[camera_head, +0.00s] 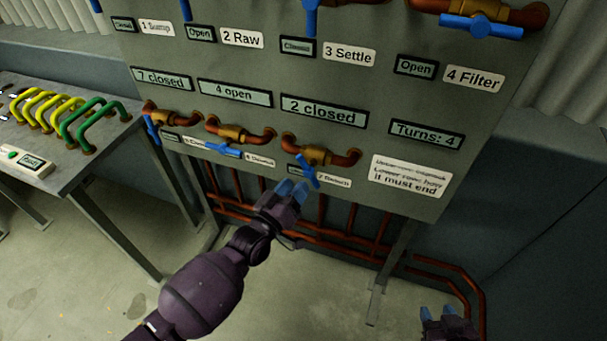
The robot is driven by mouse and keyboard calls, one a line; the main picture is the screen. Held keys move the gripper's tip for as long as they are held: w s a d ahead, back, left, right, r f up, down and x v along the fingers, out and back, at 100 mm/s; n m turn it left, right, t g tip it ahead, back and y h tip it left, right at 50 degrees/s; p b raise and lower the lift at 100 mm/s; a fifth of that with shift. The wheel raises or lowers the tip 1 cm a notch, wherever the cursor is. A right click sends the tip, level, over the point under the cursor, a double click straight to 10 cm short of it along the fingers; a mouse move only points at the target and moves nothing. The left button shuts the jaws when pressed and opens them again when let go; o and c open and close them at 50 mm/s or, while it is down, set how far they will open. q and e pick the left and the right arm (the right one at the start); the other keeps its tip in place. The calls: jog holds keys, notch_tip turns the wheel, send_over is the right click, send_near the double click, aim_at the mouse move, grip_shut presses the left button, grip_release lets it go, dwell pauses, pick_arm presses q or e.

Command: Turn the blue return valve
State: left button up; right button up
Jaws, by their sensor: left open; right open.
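The return valve's blue handle (307,170) hangs below its brass body at the lower middle of the panel, tilted from upper left to lower right. A label reading "7 Return" (335,180) is at its right. The small state plate at its left is partly hidden and unreadable. My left gripper (292,189) is open, with its blue fingertips just below and left of the handle. I cannot tell whether they touch it. My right gripper (438,315) is open and empty at the bottom right, away from the panel.
The panel (370,85) carries several other blue-handled valves. One display reads "Turns: 4" (426,134). Red pipes (340,240) run below the panel. A grey table (70,165) with yellow and green handles stands at the left. Floor in front is clear.

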pick_arm(q)
jog(key=shift+v, duration=2.05)
pick_arm(e)
jog(key=shift+w+a+r, duration=0.1)
jog(key=shift+w+r, duration=0.4)
jog(key=shift+w, duration=0.05)
pick_arm(q)
jog(key=shift+s, duration=0.1)
jog(key=s+a+p, duration=0.2)
jog(key=s+p, duration=0.1)
jog(key=s, duration=0.4)
jog(key=shift+s+a, duration=0.2)
jog(key=shift+a, duration=0.05)
pick_arm(e)
jog(key=r, duration=0.3)
jog(key=shift+w+r+t, duration=0.3)
jog(key=shift+w, duration=0.05)
jog(key=shift+s+f, duration=0.1)
